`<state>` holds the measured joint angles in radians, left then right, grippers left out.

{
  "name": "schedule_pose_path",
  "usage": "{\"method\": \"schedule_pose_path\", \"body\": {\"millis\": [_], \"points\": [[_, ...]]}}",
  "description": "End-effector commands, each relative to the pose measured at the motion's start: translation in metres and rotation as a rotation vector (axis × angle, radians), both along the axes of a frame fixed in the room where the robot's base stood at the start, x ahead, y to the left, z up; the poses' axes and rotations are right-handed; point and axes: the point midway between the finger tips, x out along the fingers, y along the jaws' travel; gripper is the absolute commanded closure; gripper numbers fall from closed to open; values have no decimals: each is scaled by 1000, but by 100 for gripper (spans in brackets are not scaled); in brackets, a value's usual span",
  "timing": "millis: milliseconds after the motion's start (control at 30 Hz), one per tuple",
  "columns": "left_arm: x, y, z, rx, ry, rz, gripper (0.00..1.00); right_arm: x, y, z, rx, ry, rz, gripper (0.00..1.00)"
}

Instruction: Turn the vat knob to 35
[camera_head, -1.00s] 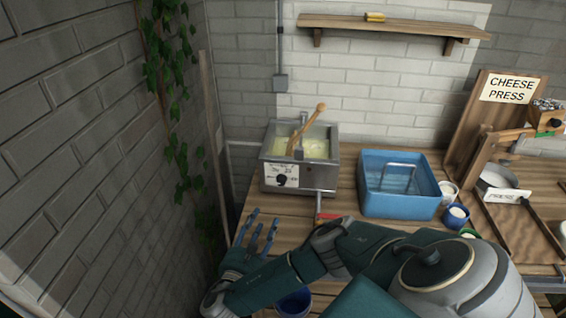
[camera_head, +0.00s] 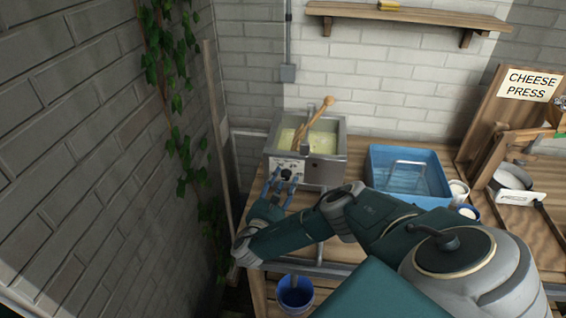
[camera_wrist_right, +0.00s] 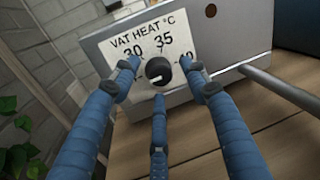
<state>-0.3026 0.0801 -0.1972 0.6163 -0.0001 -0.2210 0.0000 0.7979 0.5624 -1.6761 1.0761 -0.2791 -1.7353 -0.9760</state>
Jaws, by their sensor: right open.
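The vat (camera_head: 322,165) is a steel box holding pale yellow contents, with a wooden paddle (camera_head: 315,122) leaning in it. Its black knob (camera_head: 287,174) sits on a white dial plate on the front, and the knob (camera_wrist_right: 158,71) also shows in the right wrist view. The plate (camera_wrist_right: 150,42) reads VAT HEAT °C with 30, 35 and a partly covered 40. The knob's pointer mark is too small to read surely. My right gripper (camera_head: 281,182) is open, its blue fingers spread around the knob, apparently not closed on it. My left gripper is not in view.
A blue basin (camera_head: 408,178) stands right of the vat on the wooden table. The cheese press (camera_head: 500,150) is farther right. A steel outlet pipe (camera_wrist_right: 285,90) juts from the vat front. A brick wall (camera_head: 75,150) with ivy is at left. A blue bucket (camera_head: 296,296) is below.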

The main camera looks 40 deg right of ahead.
Motion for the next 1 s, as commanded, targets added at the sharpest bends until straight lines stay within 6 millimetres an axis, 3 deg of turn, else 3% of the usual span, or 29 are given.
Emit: {"method": "schedule_pose_path", "body": {"millis": [100, 300, 533, 1000], "points": [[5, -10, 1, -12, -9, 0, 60, 1, -3, 0, 0, 0, 0, 55], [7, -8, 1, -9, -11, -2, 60, 1, -3, 0, 1, 0, 0, 55], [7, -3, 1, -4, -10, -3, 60, 1, -2, 0, 1, 0, 0, 100], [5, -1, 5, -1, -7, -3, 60, 0, -2, -1, 49, -53, -1, 100]]}}
